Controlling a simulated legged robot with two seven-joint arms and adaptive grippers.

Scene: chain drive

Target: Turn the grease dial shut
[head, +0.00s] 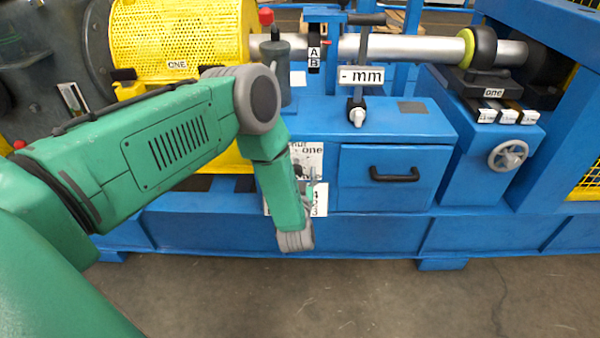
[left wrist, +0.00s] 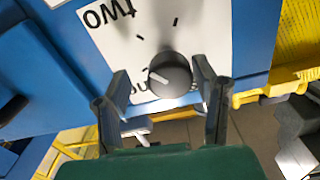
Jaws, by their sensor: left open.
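The dial (left wrist: 171,76) is a dark round knob with a white pointer mark, on a white plate (left wrist: 112,48) in the left wrist view. The plate shows "TWO" upside down, short black ticks and other lettering partly covered by the knob. The white mark lies toward the left side of the knob in that view. My left gripper (left wrist: 161,73) is open, with one finger on each side of the knob. I cannot tell whether either finger touches it. In the head view my left arm hides much of the plate (head: 315,154), and the dial is not clear there. My right gripper is not in view.
A blue drawer with a black handle (head: 394,174) is right of my left wrist. A handwheel (head: 508,155) is farther right. A yellow mesh guard (head: 180,35) is upper left. The floor (head: 350,295) in front is clear.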

